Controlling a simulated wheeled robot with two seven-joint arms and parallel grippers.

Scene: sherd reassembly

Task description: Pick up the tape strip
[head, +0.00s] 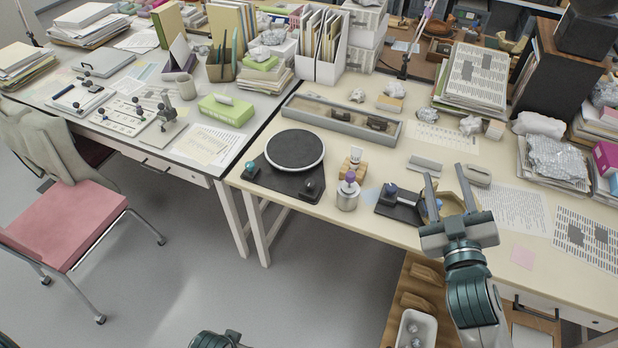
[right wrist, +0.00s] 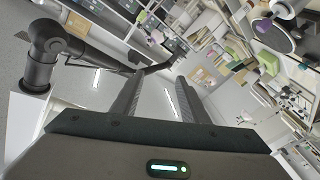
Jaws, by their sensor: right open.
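I cannot make out the tape strip for certain. A small wooden block (head: 352,171) with pale bits on top stands right of the black turntable (head: 295,160), behind a metal jar with a purple knob (head: 348,195). My right gripper (head: 446,172) is open and empty above the right part of the desk, right of the block and jar. A tan, angular piece (head: 431,207) shows partly behind its fingers. In the right wrist view my gripper (right wrist: 156,90) has its fingers apart with nothing between them. My left gripper is out of view.
A dark stand with a blue knob (head: 400,204) lies left of my right gripper. A long grey tray (head: 341,118) lies behind. Papers (head: 518,210), a pink note (head: 523,257) and crumpled foil (head: 556,160) lie to the right.

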